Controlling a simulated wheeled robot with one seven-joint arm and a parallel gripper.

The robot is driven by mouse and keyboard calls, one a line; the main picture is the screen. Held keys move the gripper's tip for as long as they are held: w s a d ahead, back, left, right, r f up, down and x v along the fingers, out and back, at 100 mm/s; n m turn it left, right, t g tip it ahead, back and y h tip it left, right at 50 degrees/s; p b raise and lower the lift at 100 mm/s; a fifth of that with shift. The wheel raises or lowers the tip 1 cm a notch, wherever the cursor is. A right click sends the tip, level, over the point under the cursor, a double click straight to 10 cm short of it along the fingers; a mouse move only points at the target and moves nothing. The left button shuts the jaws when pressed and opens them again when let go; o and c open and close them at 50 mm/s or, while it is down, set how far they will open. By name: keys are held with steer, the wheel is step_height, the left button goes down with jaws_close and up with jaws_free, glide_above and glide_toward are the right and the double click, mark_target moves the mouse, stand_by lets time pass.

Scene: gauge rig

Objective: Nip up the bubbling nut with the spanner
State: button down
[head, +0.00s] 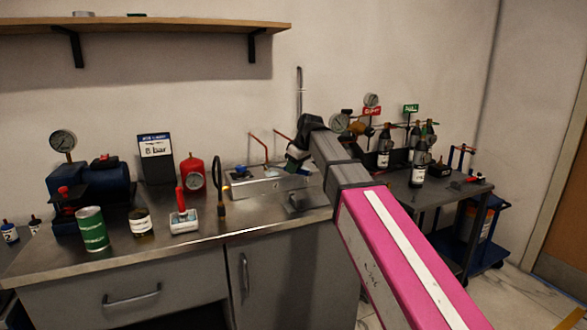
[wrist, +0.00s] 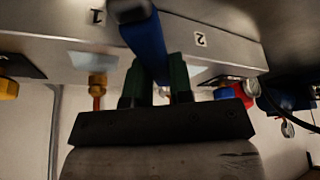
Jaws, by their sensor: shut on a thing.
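The spanner is in front of a metal rig (wrist: 220,40) marked 1 and 2. A brass fitting with a nut (wrist: 97,84) shows left of my gripper, below the 1, apart from it. I cannot tell which nut is bubbling. In the head view my gripper (head: 297,158) is over the right part of the bench by the metal rig (head: 262,190), and my arm hides part of it.
On the bench (head: 190,246) stand a blue compressor (head: 95,186), a green can (head: 92,229), a red cylinder (head: 192,174) and a sign reading 8 bar (head: 155,146). A cart (head: 425,190) with bottles stands right. A shelf (head: 150,25) hangs above.

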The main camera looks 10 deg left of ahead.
steer(key=shift+w+d+n+g, duration=0.3)
steer(key=shift+w+n, duration=0.5)
steer(key=shift+w, duration=0.05)
steer(key=shift+s+d, duration=0.1)
stand_by(0.5)
steer(key=shift+s+d, duration=0.25)
steer(key=shift+d, duration=0.5)
steer(key=shift+s+d, duration=0.2)
steer(key=shift+d, duration=0.55)
steer(key=shift+s+d, duration=0.25)
steer(key=shift+d, duration=0.5)
steer(key=shift+r, duration=0.1)
step_height(320, 180, up, 4)
steer(key=shift+r, duration=0.2)
